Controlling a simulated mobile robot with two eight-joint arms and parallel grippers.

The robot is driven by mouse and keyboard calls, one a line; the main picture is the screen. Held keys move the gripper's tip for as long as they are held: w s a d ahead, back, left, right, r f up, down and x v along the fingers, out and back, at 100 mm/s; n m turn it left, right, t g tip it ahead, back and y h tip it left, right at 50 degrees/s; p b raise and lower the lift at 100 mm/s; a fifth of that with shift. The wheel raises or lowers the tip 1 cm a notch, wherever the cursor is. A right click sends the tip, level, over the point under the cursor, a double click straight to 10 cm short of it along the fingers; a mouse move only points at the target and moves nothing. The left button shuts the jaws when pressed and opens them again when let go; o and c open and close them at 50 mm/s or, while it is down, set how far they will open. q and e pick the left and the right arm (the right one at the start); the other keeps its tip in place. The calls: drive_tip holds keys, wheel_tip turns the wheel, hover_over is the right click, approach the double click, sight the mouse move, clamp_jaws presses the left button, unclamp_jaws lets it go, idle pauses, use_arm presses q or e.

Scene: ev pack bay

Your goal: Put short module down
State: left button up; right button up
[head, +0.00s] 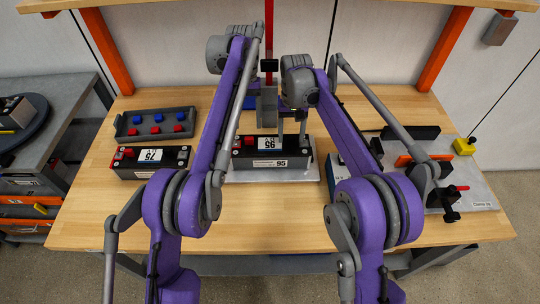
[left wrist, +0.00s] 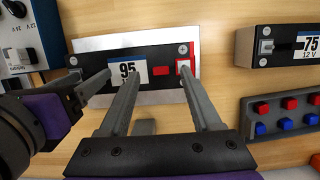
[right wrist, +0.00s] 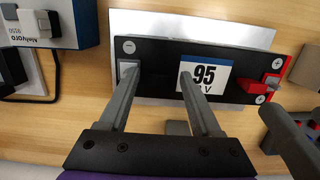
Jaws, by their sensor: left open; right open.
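A black and grey module marked 95 (head: 272,163) stands level at the middle of the bench, on a pale plate (head: 265,178) and seemingly resting on it. Its red terminal end is on the left in the head view. My left gripper (left wrist: 158,72) is open over the label and red end in the left wrist view; my forearm mostly hides it in the head view. My right gripper (right wrist: 158,74) is open over the minus end and label in the right wrist view. Neither is closed on the module; finger contact is unclear.
A module marked 75 (head: 150,162) and a tray of red and blue caps (head: 155,134) stand on the left. A blue and white device (right wrist: 52,22) stands beside the plate. A fixture plate (head: 480,190) with a red-handled clamp is on the right. The front bench strip is clear.

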use_arm(q)
wheel_tip(320, 180, up, 3)
drive_tip(key=shift+r, duration=0.15)
use_arm(e)
wheel_tip(320, 180, up, 12)
drive_tip(key=w, duration=0.1)
drive_tip(key=shift+w, duration=0.15)
idle(0.4)
idle(0.3)
